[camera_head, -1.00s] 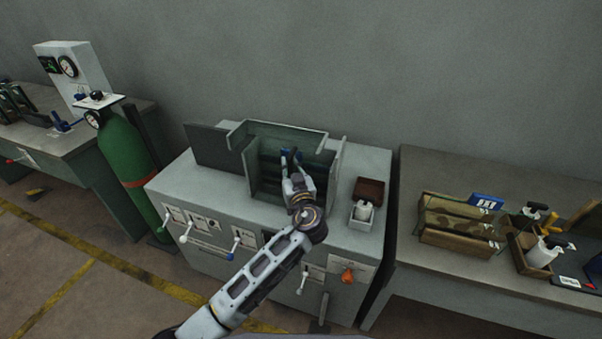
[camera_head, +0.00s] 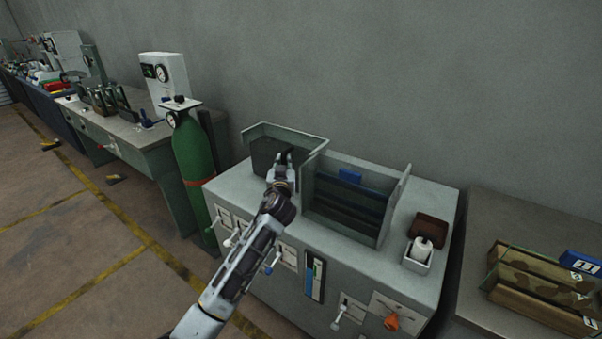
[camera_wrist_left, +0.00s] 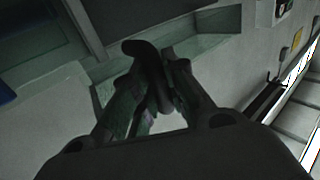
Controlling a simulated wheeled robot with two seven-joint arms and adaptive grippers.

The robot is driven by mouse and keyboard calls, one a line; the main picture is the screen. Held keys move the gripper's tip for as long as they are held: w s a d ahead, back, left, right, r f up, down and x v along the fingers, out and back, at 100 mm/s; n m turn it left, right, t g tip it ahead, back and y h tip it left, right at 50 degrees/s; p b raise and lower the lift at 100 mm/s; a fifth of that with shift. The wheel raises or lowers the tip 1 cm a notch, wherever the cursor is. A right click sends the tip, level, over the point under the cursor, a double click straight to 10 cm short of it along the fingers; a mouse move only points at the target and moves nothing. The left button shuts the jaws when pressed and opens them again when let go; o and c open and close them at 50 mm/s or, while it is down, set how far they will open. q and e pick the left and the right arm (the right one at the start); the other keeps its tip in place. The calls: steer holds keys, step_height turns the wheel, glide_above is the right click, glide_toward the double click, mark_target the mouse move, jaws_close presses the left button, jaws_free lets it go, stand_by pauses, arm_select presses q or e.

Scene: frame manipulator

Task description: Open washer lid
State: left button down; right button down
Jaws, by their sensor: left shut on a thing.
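The washer is a grey cabinet (camera_head: 225,185) with a green-grey open-topped tub (camera_head: 345,225) in its top. The lid (camera_head: 290,132), a green-grey frame, is at the left of the tub, around a dark upright panel (camera_head: 268,153). The tub's inside shows, with a blue piece (camera_head: 350,175) at its back. My left gripper (camera_head: 281,160) is at the lid. In the left wrist view its fingers (camera_wrist_left: 163,85) are shut on a dark curved handle (camera_wrist_left: 145,52), with the lid's frame (camera_wrist_left: 205,47) beyond. My right gripper is out of view.
Levers (camera_head: 337,318) and an orange knob (camera_head: 391,322) are on the cabinet's front. A small box with a white bottle (camera_head: 421,248) stands at the top's right. A green gas cylinder (camera_head: 193,155) stands left. A right-hand table holds camouflage boxes (camera_head: 540,285).

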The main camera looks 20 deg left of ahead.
mark_target(275, 150)
arm_select(q)
steer(key=shift+w+a+r, duration=0.1)
steer(key=shift+w+a, duration=0.15)
steer(key=shift+a, duration=0.45)
steer(key=shift+w+a+f, duration=0.1)
steer(key=shift+w+a, duration=0.1)
steer(key=shift+a, duration=0.55)
steer(key=shift+w+a+r, duration=0.1)
steer(key=shift+w+a, duration=0.15)
steer(key=shift+a, duration=0.45)
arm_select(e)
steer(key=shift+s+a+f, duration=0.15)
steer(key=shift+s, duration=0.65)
arm_select(q)
steer(key=c, duration=1.4)
jaws_free()
steer(key=shift+v, duration=6.05)
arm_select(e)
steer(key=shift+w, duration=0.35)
